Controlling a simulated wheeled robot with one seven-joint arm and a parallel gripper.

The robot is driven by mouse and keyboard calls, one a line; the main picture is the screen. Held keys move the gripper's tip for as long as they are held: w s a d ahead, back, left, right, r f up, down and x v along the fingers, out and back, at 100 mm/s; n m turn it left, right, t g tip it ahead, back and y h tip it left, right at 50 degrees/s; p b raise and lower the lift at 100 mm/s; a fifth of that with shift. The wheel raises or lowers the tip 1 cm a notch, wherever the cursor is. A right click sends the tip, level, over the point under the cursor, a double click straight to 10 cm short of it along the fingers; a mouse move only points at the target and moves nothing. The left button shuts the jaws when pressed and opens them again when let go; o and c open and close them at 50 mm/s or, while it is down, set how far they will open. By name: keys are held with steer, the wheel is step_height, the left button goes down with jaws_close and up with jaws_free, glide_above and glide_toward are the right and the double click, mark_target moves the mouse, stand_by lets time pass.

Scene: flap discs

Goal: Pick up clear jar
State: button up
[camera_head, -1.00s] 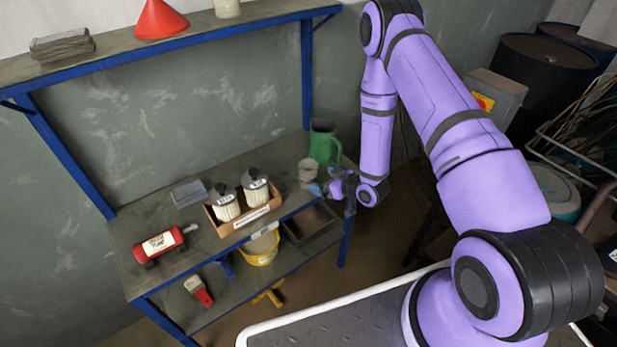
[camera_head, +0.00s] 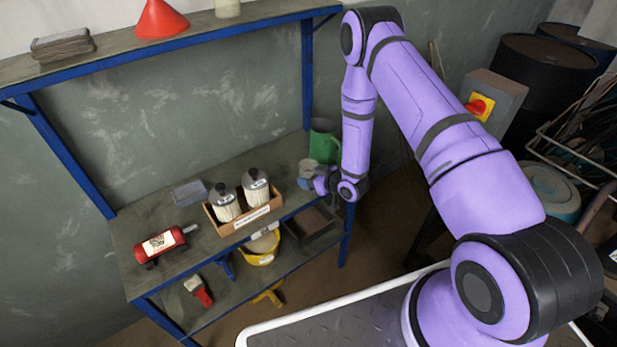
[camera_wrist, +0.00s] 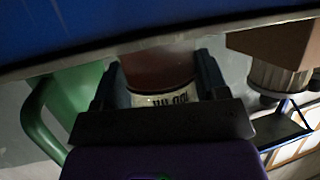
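The clear jar (camera_head: 306,168) stands on the bench top near its right end, just in front of the green jug (camera_head: 324,142). My gripper (camera_head: 317,181) is at the jar's front right and hides part of it. In the wrist view, the jar (camera_wrist: 160,75) shows brownish contents and a pale label with dark lettering. It lies between the two dark fingers of my gripper (camera_wrist: 157,70), one on each side. The fingers look spread around it, with no clear grip on it.
A cardboard box (camera_head: 241,227) with two filter-like cylinders stands left of the jar. A dark tray (camera_head: 309,231) and a yellow bucket (camera_head: 260,252) sit below. The upper shelf (camera_head: 95,68) runs above the bench.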

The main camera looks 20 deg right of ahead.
steer(key=c, duration=0.4)
steer(key=shift+r, duration=0.15)
